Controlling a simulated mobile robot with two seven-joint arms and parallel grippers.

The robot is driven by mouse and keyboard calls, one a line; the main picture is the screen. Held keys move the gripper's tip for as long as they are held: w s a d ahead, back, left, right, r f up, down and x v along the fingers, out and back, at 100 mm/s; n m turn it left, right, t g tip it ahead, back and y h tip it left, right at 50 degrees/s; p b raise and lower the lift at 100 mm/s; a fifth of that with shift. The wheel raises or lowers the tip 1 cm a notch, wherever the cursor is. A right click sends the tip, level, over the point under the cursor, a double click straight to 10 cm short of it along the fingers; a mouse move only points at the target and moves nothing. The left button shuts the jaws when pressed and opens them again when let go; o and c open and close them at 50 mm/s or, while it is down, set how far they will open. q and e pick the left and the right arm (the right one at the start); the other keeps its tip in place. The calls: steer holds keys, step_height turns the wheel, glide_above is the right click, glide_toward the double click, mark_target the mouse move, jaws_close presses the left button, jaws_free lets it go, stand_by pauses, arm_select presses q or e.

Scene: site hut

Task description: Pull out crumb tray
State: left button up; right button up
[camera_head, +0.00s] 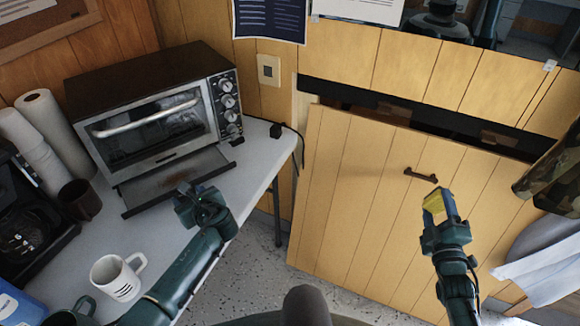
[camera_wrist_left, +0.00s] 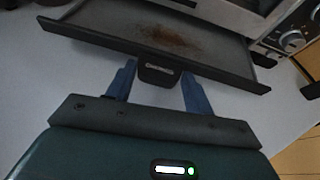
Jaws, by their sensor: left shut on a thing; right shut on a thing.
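The crumb tray (camera_head: 160,182) is a flat dark tray that juts out at the front foot of the toaster oven (camera_head: 150,115). In the left wrist view the tray (camera_wrist_left: 205,42) has brown crumbs on it and a dark front lip with a small tab handle (camera_wrist_left: 159,74). My left gripper (camera_head: 187,190) is shut on this handle, its two blue fingers on either side of it. The back of the tray is hidden by the oven. My right gripper (camera_head: 437,203) is shut on a yellow block-like thing and is held in front of the wooden panel, away from the oven.
The white table (camera_head: 225,190) has free room right of the tray. A white mug (camera_head: 115,278), a dark cup (camera_head: 78,200), a coffee maker (camera_head: 22,225) and paper rolls (camera_head: 48,120) stand at the left. A wooden panel with a dark handle (camera_head: 420,176) is at the right.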

arm_select(q)
steer(key=shift+s+d+r+p, duration=0.2)
steer(key=shift+s+d+p, duration=0.6)
steer(key=shift+s, duration=0.45)
steer(key=shift+s+d+f, duration=0.2)
steer(key=shift+s+d, duration=0.35)
steer(key=o, duration=1.4)
steer(key=shift+c, duration=0.2)
